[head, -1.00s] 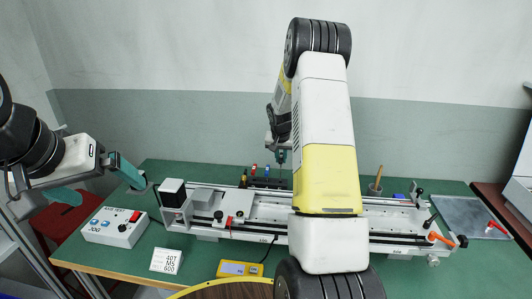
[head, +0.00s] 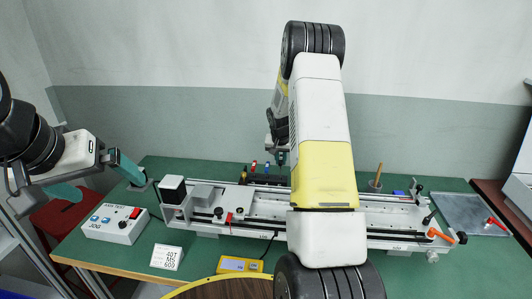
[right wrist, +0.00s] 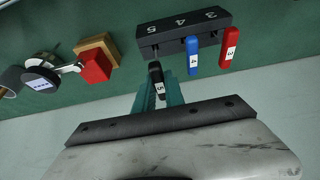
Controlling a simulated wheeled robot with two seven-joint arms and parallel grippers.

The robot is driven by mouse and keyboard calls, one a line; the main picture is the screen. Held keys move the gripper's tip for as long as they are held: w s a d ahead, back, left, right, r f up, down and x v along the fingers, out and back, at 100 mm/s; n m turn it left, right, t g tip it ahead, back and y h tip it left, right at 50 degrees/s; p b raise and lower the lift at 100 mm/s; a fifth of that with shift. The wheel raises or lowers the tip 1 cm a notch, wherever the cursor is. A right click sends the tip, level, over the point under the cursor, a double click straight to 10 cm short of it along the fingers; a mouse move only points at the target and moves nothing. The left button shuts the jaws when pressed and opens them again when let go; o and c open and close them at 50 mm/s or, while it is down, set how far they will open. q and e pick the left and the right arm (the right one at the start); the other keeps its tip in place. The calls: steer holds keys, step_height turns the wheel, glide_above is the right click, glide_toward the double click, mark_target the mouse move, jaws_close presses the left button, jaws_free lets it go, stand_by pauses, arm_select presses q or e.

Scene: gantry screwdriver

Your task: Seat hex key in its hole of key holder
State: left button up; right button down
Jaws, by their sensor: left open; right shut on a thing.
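The key holder (right wrist: 185,34) is a dark block marked 5, 4 and 3 in the right wrist view; in the head view it lies behind the rail (head: 268,179). A blue key (right wrist: 193,54) marked 4 and a red key (right wrist: 229,47) marked 3 stand in it. My right gripper (right wrist: 160,92) is shut on a black hex key (right wrist: 156,78) marked 5, close to the holder's 5 end. The black handle sits further out than the blue one; I cannot tell whether its tip is in the hole. My left gripper (head: 110,188) is open and empty at the left.
A long rail fixture (head: 255,206) crosses the table in front of the holder. A control box (head: 116,226), a sign card (head: 167,258) and a yellow meter (head: 240,265) lie in front. A red block on wood (right wrist: 96,66) is left of the holder in the right wrist view.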

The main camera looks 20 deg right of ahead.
steer(key=shift+f, duration=1.9)
steer(key=c, duration=1.3)
jaws_free()
steer(key=shift+c, duration=0.2)
